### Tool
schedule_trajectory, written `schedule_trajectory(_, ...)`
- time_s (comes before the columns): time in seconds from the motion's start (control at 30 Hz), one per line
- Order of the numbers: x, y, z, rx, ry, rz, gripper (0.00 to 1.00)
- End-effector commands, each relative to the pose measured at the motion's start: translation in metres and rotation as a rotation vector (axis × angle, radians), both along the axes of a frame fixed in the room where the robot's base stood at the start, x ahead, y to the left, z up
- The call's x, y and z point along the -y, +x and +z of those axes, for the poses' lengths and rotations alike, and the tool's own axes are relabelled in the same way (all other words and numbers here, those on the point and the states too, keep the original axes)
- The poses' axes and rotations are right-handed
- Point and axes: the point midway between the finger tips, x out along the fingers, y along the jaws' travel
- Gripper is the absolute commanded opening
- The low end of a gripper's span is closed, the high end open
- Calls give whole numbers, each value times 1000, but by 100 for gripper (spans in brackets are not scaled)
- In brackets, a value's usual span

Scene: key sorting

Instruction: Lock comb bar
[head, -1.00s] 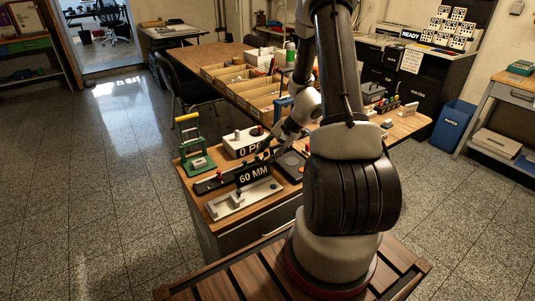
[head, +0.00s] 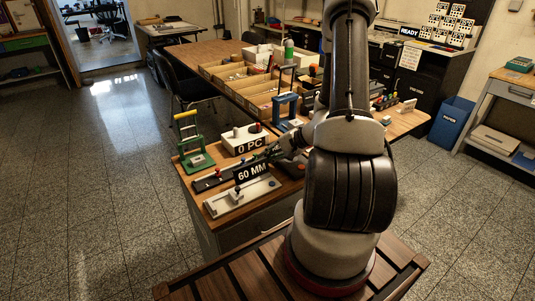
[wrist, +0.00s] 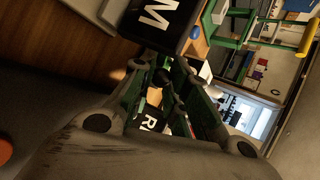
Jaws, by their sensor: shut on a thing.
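My gripper (head: 272,154) is low over the front-left of the workbench, beside the black "60 MM" display (head: 252,172). In the wrist view its green-padded fingers (wrist: 162,82) are closed around a small dark part (wrist: 161,77), mostly hidden between them. The "60 MM" display also shows in the wrist view (wrist: 163,20), just past the fingers. A pale fixture with a long slot and small knobs (head: 225,205) lies in front of the display. I cannot tell which part is the comb bar, or whether it is locked.
A white "0 PC" box (head: 243,144) stands behind the display. A green press with a yellow handle (head: 198,161) is at the left, and a dark bar (head: 207,184) lies near it. A blue frame (head: 286,108) and wooden bins (head: 236,82) are farther back. Floor at left is free.

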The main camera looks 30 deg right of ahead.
Motion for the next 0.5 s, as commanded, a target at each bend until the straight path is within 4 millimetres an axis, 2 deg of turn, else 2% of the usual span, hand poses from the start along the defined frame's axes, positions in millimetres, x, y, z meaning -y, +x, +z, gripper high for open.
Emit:
schedule_trajectory(0.33,1,0,-1,13,-5,0,0)
schedule_trajectory(0.37,1,0,-1,13,-5,0,20)
schedule_trajectory(0.4,1,0,-1,13,-5,0,27)
schedule_trajectory(0.47,1,0,-1,13,-4,-1,36)
schedule_trajectory(0.5,1,0,-1,13,-4,-1,36)
